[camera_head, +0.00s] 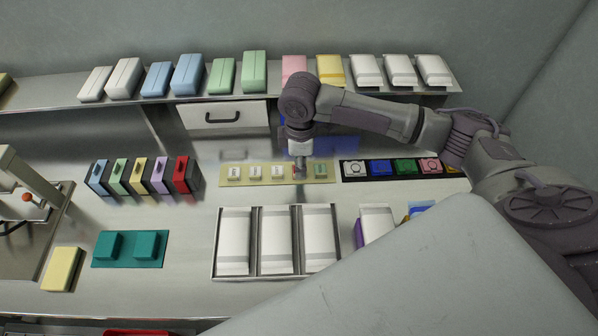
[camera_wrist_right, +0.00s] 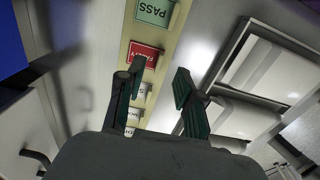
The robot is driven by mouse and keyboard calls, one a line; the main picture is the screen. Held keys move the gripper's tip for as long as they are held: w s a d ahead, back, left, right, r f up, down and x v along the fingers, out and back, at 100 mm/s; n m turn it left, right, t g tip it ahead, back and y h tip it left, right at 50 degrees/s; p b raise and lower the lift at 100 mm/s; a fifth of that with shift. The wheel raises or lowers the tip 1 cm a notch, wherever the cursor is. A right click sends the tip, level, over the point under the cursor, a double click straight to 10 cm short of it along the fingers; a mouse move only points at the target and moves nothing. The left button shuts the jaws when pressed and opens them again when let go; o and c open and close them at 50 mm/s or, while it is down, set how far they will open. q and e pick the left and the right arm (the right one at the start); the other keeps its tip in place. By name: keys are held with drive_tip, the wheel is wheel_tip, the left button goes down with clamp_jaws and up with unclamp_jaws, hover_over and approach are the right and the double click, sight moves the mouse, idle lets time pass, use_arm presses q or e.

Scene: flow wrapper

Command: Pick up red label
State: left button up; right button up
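The red label (camera_wrist_right: 146,54) lies flat on a pale yellow strip (camera_wrist_right: 119,68) in the right wrist view, between a green PASS label (camera_wrist_right: 155,11) and several white labels (camera_wrist_right: 138,93). Its lower edge is partly covered by a fingertip. My right gripper (camera_wrist_right: 160,78) is open and empty, with its two fingers apart and the tips close to the red label. In the head view, my right gripper (camera_head: 300,170) points down over the strip and mostly hides the red label. My left gripper is not in view.
A row of coloured buttons (camera_head: 392,168) stands right of the strip. A metal tray (camera_head: 254,254) with white packs is in front. Coloured holders (camera_head: 183,173) stand to the left. A shelf (camera_head: 275,98) with packages and a drawer (camera_head: 222,116) are behind.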

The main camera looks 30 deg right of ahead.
wheel_tip(320, 180, down, 3)
drive_tip(key=shift+a+r, duration=0.1)
drive_tip(key=shift+r, duration=0.1)
drive_tip(key=shift+w+f, duration=0.1)
drive_tip(key=shift+f, duration=0.35)
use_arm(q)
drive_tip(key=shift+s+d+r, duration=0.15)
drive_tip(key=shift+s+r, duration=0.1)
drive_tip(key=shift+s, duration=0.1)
use_arm(e)
clamp_jaws()
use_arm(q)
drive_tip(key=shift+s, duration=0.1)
use_arm(e)
drive_tip(key=shift+r, duration=0.1)
